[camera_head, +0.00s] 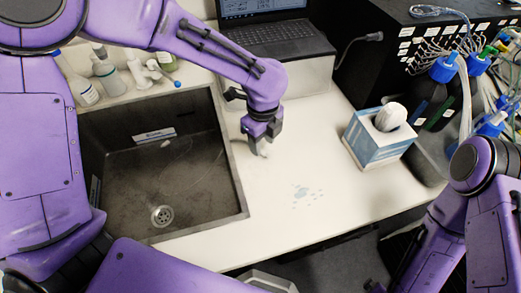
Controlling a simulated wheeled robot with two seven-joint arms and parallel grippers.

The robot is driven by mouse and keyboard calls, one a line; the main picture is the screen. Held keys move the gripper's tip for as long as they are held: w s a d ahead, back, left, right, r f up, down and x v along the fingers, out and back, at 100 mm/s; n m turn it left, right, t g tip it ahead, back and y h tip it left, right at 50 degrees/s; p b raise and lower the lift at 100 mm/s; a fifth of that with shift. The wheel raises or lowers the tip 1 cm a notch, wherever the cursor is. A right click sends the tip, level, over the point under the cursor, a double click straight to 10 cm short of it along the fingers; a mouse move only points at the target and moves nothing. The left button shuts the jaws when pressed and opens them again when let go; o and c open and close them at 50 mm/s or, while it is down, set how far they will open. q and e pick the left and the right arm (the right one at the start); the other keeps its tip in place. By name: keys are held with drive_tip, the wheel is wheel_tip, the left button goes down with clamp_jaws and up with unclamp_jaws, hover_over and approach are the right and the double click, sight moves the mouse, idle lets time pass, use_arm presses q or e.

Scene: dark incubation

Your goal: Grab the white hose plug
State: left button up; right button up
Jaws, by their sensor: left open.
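My left gripper (257,146) points down over the white counter, just right of the sink edge. Its jaws are open. A small white piece (264,152), likely the white hose plug, shows right at the fingertips. It is pale against the white counter, and the fingers partly hide it. I cannot tell whether the fingers touch it. My right arm comes in at the right edge, but its gripper is not visible.
A dark sink (160,185) lies left of the gripper, with bottles (105,75) and a white tap behind it. A laptop (270,38) stands at the back. A tissue box (378,145) stands right. Small blue spots (305,192) mark the otherwise clear counter front.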

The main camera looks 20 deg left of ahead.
sight(262, 152)
use_arm(q)
drive_tip(key=f, duration=0.2)
drive_tip(key=w+f, duration=0.1)
drive_tip(key=f, duration=0.1)
drive_tip(key=shift+w+a+f, duration=0.1)
drive_tip(key=shift+w+f, duration=0.1)
drive_tip(key=shift+f, duration=0.15)
drive_tip(key=shift+s+r, duration=0.1)
drive_tip(key=shift+s, duration=0.2)
clamp_jaws()
